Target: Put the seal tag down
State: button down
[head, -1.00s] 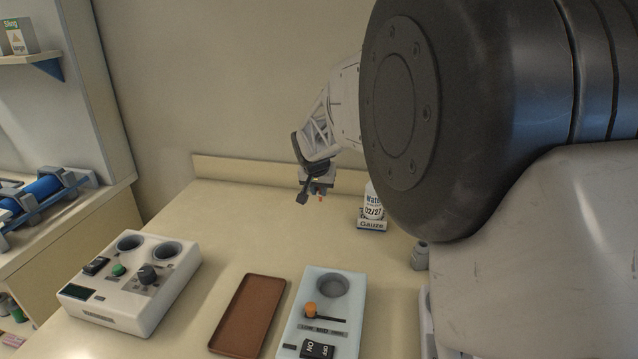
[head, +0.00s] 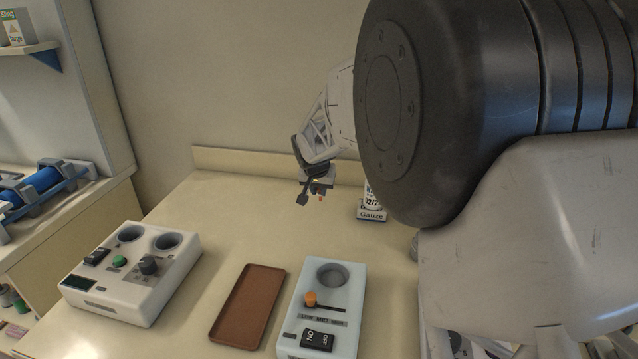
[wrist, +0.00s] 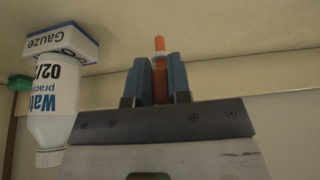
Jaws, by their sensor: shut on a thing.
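My gripper (head: 314,188) hangs above the back part of the worktop, near the back wall. In the wrist view its two blue fingers (wrist: 160,82) are shut on the seal tag (wrist: 160,66), a narrow orange-red piece with a pale band. Its tip sticks out beyond the fingers. In the head view only a small orange bit of the tag (head: 320,199) shows below the gripper. The tag appears clear of the worktop.
A white bottle (wrist: 52,100) and gauze box (head: 371,214) stand right of my gripper in the head view. A brown tray (head: 248,306), a pale-blue switch unit (head: 345,311) and a white control box (head: 133,272) lie nearer the front. Worktop (head: 235,225) behind the tray is bare.

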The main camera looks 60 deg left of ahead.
jog(key=shift+f, duration=1.8)
jog(key=shift+f, duration=0.55)
jog(key=c, duration=1)
grip_release()
jog(key=shift+v, duration=3.85)
